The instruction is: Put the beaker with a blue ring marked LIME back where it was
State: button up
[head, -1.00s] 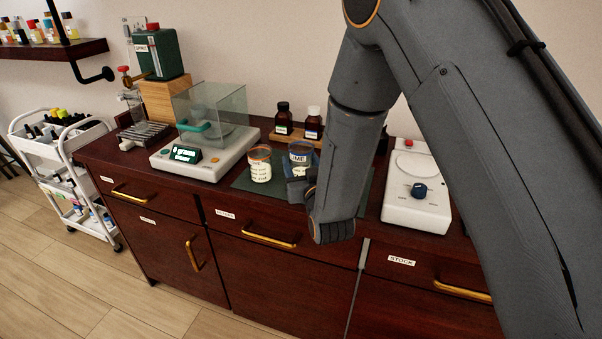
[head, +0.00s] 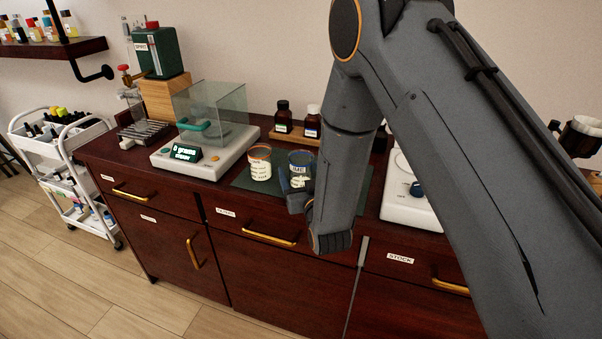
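The beaker with a blue ring (head: 300,158) stands at or just above the dark green mat, right of a beaker with an orange ring (head: 260,162). Its label is small and partly blurred. My gripper (head: 298,200) is at the beaker's lower front right side, and appears shut on it. The far finger is hidden, and so is the beaker's base, so I cannot tell whether it touches the mat (head: 243,181).
A balance with a glass shield (head: 205,160) stands left of the mat. Two brown bottles (head: 283,118) stand on a wooden stand behind. A white stirrer plate (head: 400,205) is at right, partly behind my arm. A white cart (head: 62,160) is at far left.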

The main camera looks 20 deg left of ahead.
jog(key=shift+s+r, duration=0.1)
jog(key=shift+s, duration=0.05)
jog(key=b+v, duration=0.3)
jog(key=v, duration=0.8)
jog(key=shift+s+d+b, duration=0.25)
jog(key=shift+s+b, duration=0.05)
jog(key=shift+s, duration=0.1)
